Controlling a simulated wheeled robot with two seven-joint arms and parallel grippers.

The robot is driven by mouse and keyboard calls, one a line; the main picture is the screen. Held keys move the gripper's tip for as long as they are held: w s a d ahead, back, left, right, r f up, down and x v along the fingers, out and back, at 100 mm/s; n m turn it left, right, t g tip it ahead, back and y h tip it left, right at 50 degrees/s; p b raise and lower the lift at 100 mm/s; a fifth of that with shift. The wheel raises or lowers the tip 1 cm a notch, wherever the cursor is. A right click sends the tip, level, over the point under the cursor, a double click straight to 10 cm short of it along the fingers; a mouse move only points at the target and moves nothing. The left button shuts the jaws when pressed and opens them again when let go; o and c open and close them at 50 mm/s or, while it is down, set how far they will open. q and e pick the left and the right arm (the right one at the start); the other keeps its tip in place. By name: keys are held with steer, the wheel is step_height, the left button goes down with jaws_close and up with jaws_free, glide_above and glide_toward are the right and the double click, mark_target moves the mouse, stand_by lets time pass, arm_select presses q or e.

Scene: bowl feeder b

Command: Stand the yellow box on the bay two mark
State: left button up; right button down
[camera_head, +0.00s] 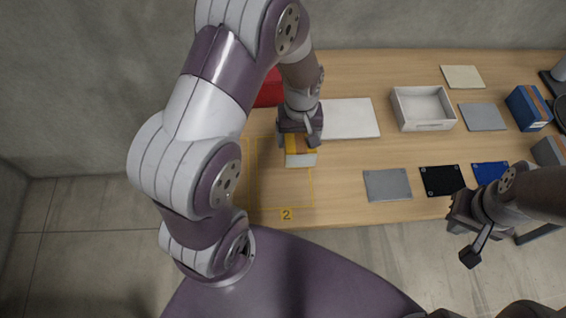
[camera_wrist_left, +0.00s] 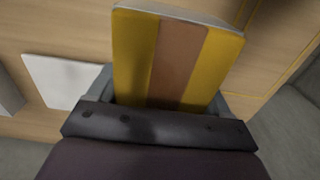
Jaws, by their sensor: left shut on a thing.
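The yellow box (camera_head: 300,146), with a brown-orange stripe, is between the jaws of my left gripper (camera_head: 299,134), which is shut on it. It also shows in the left wrist view (camera_wrist_left: 134,50), its striped face between the fingers. The bay two mark (camera_head: 286,214) is a thin yellow outline with a "2" label at its near edge. In the head view the box overlaps the outline's far right part. I cannot tell whether the box touches the table. My right gripper (camera_head: 460,223) is at the table's near right edge, apart from the box; its jaw opening is unclear.
A red object (camera_head: 269,91) stands behind my left arm. A white flat pad (camera_head: 349,118), a white open tray (camera_head: 399,113) and a blue box (camera_head: 527,107) are to the right. Grey (camera_head: 387,185), black (camera_head: 441,181) and blue (camera_head: 489,172) pads line the front. The outline's near part is clear.

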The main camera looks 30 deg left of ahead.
arm_select(q)
glide_above(283, 170)
step_height(283, 170, down, 3)
steer(key=shift+w+r, duration=0.1)
steer(key=shift+w, duration=0.05)
steer(key=f, duration=0.3)
steer(key=shift+s+f, duration=0.2)
steer(key=shift+f, duration=0.2)
steer(key=shift+w+f, duration=0.15)
steer(key=shift+f, duration=0.05)
